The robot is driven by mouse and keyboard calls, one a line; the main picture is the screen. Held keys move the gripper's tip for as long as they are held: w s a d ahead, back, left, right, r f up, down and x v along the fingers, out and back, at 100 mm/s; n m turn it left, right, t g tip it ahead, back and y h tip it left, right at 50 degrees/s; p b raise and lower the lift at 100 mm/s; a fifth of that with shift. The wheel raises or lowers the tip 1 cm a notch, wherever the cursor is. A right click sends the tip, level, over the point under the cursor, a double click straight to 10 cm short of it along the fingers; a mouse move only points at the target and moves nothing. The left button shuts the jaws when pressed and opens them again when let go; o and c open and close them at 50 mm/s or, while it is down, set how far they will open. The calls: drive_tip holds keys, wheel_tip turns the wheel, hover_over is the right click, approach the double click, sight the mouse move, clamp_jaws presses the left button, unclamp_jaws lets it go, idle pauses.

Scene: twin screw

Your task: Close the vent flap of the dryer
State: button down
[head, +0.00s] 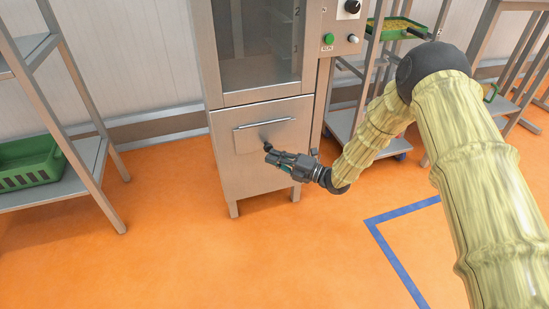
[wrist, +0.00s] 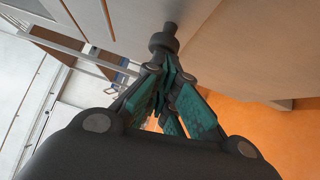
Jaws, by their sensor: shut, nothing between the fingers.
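The dryer (head: 262,180) is a tall brushed-metal cabinet with a glass door above and a lower panel with a horizontal bar handle (head: 264,124). A small black knob (head: 267,146) sticks out from the lower panel just below the handle. I cannot make out the vent flap's outline or how far it stands open. My gripper (head: 272,157) is shut and empty, with its tips close to the knob. In the wrist view the dark knob (wrist: 163,40) is right at the fingertips. I cannot tell whether they touch.
A metal rack with a green crate (head: 28,163) stands at the left. A trolley (head: 345,122) with a green tray (head: 395,28) stands right of the dryer. The control panel has a green button (head: 329,38). The orange floor (head: 180,260) in front is clear, with a blue line.

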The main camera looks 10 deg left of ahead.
drive_tip(key=s+r+p+v, duration=0.1)
drive_tip(key=p+v, duration=0.3)
drive_tip(key=v, duration=0.8)
drive_tip(key=shift+s+f, duration=0.3)
drive_tip(key=shift+s, duration=0.65)
